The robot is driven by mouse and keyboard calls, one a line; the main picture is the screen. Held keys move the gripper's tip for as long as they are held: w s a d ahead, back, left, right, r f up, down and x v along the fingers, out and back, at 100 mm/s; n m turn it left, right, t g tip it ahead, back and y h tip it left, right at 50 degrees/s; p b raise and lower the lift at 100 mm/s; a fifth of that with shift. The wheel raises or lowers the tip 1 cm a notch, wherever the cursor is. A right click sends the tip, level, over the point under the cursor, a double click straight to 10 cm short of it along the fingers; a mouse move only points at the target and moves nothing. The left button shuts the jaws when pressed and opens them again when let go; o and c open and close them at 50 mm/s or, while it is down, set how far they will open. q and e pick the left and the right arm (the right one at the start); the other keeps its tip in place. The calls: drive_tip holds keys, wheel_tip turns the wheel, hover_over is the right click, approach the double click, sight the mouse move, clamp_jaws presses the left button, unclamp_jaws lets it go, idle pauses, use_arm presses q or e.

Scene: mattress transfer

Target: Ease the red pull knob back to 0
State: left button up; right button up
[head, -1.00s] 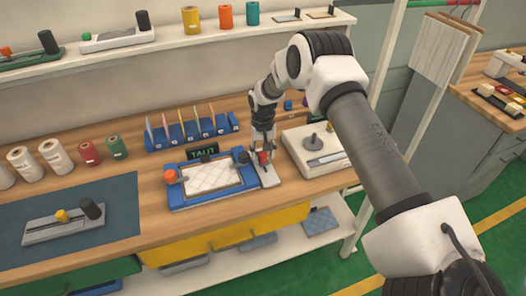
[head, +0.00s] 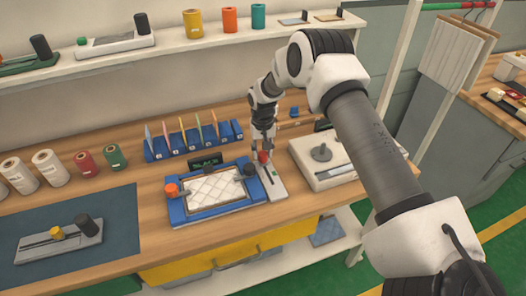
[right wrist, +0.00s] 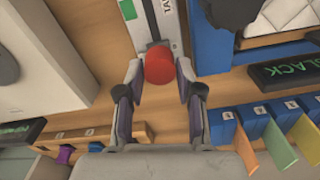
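The red pull knob (head: 264,157) stands at the back end of a light slide plate (head: 277,187); the plate's dark slot runs forward from it. In the right wrist view the round red knob (right wrist: 159,68) is between the two fingertips of my right gripper (right wrist: 159,72), which flank it closely and look shut on it. In the head view my right gripper (head: 264,148) points down over the knob. A small dark display (head: 205,160) behind the blue frame (head: 212,212) reads SLACK in green; it also shows in the right wrist view (right wrist: 284,72). My left gripper is not in view.
The blue frame holds a quilted white pad (head: 213,187) left of the slide, with an orange knob (head: 171,190) and a black knob (head: 249,169). A blue card rack (head: 193,140) stands behind. A white device (head: 325,160) is close on the right.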

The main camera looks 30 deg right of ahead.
sight(262, 153)
drive_tip(key=shift+o, duration=0.8)
drive_tip(key=shift+w, duration=0.1)
drive_tip(key=shift+r, duration=0.1)
drive_tip(key=shift+r, duration=0.25)
wheel_tip(262, 153, up, 11)
drive_tip(key=shift+r, duration=0.2)
